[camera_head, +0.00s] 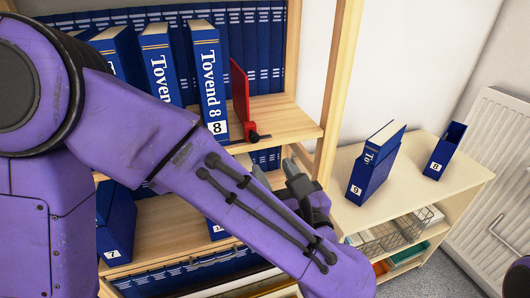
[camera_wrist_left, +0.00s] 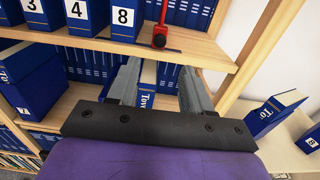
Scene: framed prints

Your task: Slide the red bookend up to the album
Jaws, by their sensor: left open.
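The red bookend (camera_head: 240,95) stands upright near the right end of the upper shelf, with a dark knob at its foot. It also shows in the left wrist view (camera_wrist_left: 160,37). The blue album marked 8 (camera_head: 208,80) stands just left of it; it also shows in the wrist view (camera_wrist_left: 124,16), where a small gap shows between the two. My left gripper (camera_head: 274,172) is open and empty, in front of and below the upper shelf's front edge, below the bookend. It shows in the wrist view too (camera_wrist_left: 160,82). My right gripper is out of view.
More blue albums (camera_head: 160,60) stand left of album 8, with a row behind. The shelf's right post (camera_head: 338,85) is close to my left gripper. Lower shelves hold more albums (camera_head: 116,225). A low cabinet (camera_head: 415,190) at right carries an album in a slipcase (camera_head: 373,165) and an open slipcase (camera_head: 445,152).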

